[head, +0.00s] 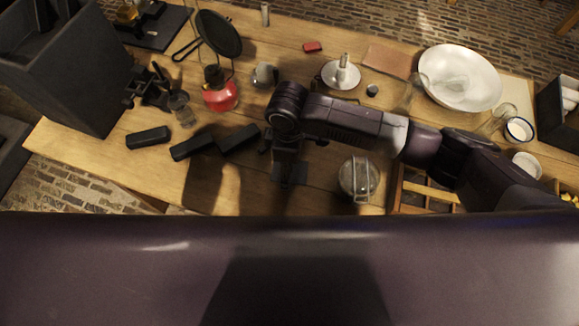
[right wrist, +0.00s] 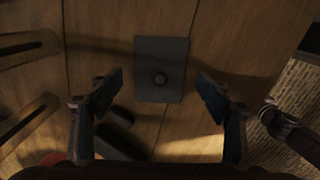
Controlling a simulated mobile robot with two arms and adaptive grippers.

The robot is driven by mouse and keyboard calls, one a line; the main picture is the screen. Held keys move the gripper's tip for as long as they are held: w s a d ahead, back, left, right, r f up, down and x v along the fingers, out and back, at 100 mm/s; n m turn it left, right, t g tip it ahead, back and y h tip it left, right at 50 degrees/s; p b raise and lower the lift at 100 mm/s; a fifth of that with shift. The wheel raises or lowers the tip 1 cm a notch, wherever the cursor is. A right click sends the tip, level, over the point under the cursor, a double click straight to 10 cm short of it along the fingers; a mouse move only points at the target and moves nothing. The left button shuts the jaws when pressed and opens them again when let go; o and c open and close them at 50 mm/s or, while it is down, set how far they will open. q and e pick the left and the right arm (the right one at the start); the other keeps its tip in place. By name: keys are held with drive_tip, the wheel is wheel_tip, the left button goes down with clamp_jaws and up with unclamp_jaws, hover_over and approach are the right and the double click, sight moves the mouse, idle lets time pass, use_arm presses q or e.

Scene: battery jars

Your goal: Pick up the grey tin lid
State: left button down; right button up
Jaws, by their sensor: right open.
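My right gripper (right wrist: 159,80) is open, with one finger on each side of the lid and gaps between. Nothing is between the fingers except the view of the lid below. In the head view my right gripper (head: 288,150) points down over the table, and a dark flat patch under it may be the lid, partly hidden.
Several black blocks (head: 148,137) lie to the left. A red burner (head: 220,96) stands behind them. A glass jar with a wire clasp (head: 359,178) is right of my right gripper. A wooden divided tray (head: 411,197) and a white bowl (head: 461,78) are farther right.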

drive_tip(key=shift+f, duration=0.2)
drive_tip(key=c, duration=1.9)
use_arm(q)
drive_tip(key=shift+a, duration=0.15)
use_arm(e)
clamp_jaws()
